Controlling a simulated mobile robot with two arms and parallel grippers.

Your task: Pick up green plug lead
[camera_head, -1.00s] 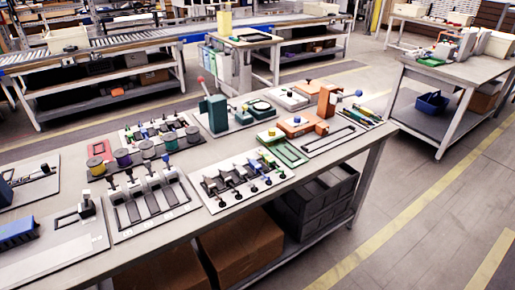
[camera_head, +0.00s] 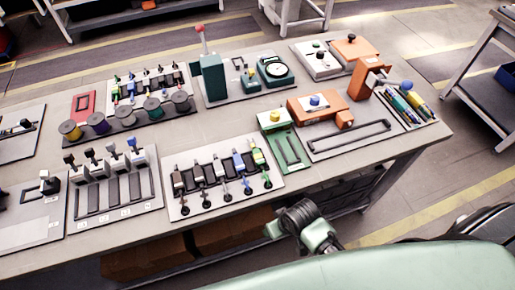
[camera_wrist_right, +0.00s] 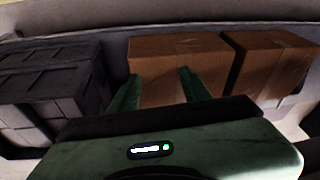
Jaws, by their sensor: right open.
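A lead with a green and yellow plug (camera_head: 257,152) lies at the right end of a row of leads on a white board (camera_head: 184,207) on the table. Next to it in the row are a blue plug (camera_head: 239,163) and several grey or dark ones. In the right wrist view my right gripper (camera_wrist_right: 160,84) is open and empty, with its two green fingers apart. It faces cardboard boxes under the table, away from the plug lead. My right arm shows by the table's front edge in the head view. My left gripper is out of view.
A green fixture with a yellow knob (camera_head: 275,118) stands right of the board, and an orange device (camera_head: 315,110) beyond it. Black slotted stands (camera_head: 112,190) are to the left. In the wrist view, a cardboard box (camera_wrist_right: 165,50) and dark crates (camera_wrist_right: 45,85) sit low down.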

